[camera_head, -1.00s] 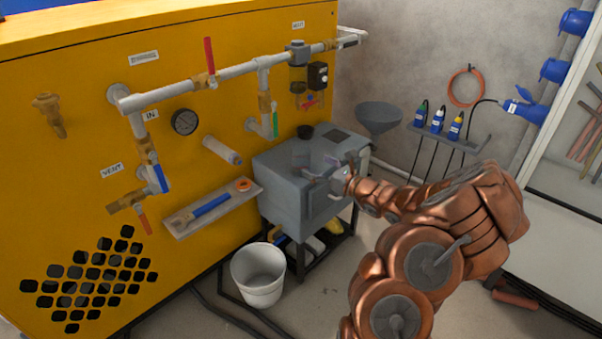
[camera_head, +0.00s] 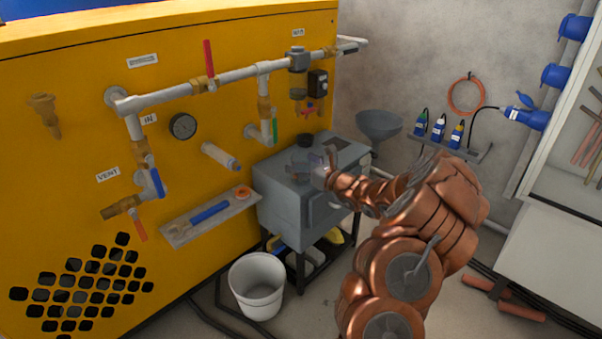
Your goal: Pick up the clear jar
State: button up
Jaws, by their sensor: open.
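The clear jar (camera_head: 300,161) appears as a faint, see-through shape on top of the grey box (camera_head: 282,205), beside the yellow tank. Its outline is hard to make out against the grey. My gripper (camera_head: 315,163) is open at the jar's right side, over the box top. The fingers are small and overlap the jar's right edge in the picture, so I cannot tell whether they touch it or stand around it. My copper-coloured arm reaches in from the lower right and covers the box's right side.
A small black round piece (camera_head: 305,140) sits behind on the box top. A grey funnel (camera_head: 379,125) is at the wall. A shelf (camera_head: 180,233) with a blue tool juts from the yellow tank (camera_head: 60,190). A white bucket (camera_head: 257,288) stands on the floor in front.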

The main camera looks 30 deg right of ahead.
jog(key=shift+c, duration=0.4)
jog(key=c, duration=1.2)
